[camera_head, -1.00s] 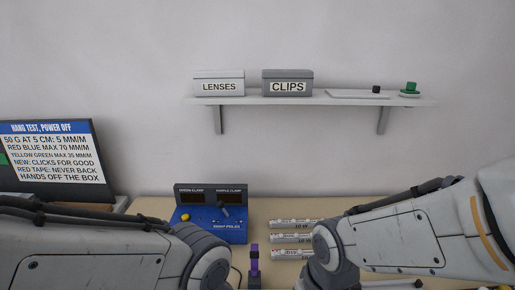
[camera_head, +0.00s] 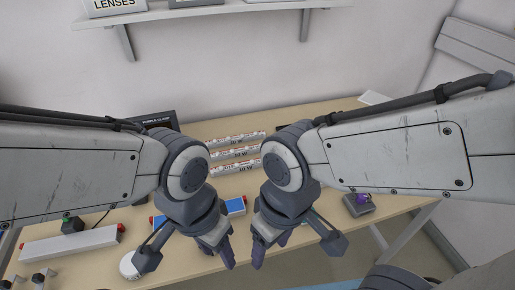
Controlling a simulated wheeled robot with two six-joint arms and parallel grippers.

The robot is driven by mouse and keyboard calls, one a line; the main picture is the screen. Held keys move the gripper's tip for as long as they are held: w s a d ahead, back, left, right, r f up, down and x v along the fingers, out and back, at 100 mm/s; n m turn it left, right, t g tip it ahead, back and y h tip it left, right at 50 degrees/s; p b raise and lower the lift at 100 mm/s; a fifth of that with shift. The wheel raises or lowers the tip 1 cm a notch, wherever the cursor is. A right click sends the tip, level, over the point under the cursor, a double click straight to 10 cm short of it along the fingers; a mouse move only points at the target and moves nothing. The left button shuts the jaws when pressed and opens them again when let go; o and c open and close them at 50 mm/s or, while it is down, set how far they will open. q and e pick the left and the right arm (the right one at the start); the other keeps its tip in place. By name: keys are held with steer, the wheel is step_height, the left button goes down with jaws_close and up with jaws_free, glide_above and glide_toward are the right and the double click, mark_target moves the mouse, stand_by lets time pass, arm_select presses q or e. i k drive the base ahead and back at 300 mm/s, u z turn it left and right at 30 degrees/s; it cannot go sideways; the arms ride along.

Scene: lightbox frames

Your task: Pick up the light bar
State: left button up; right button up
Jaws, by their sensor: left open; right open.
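Three white tubes marked 10 W (camera_head: 235,153) lie stacked in rows at the back of the table, behind my wrists. A long white bar (camera_head: 72,243) with a red end lies at the front left. Another bar with blue parts and red ends (camera_head: 236,206) lies mid-table, largely hidden behind my grippers. I cannot tell which of these is the light bar. My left gripper (camera_head: 217,251) is open, pointing down over the table's front middle. My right gripper (camera_head: 270,246) is open just right of it, also pointing down. Neither visibly holds anything.
A white disc (camera_head: 130,265) lies left of my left gripper. A grey block with a purple part (camera_head: 359,204) is at right. A wall shelf (camera_head: 220,10) is above.

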mark_target(247, 150)
steer(key=z, duration=0.75)
steer(key=i, duration=1.05)
steer(key=u, duration=0.25)
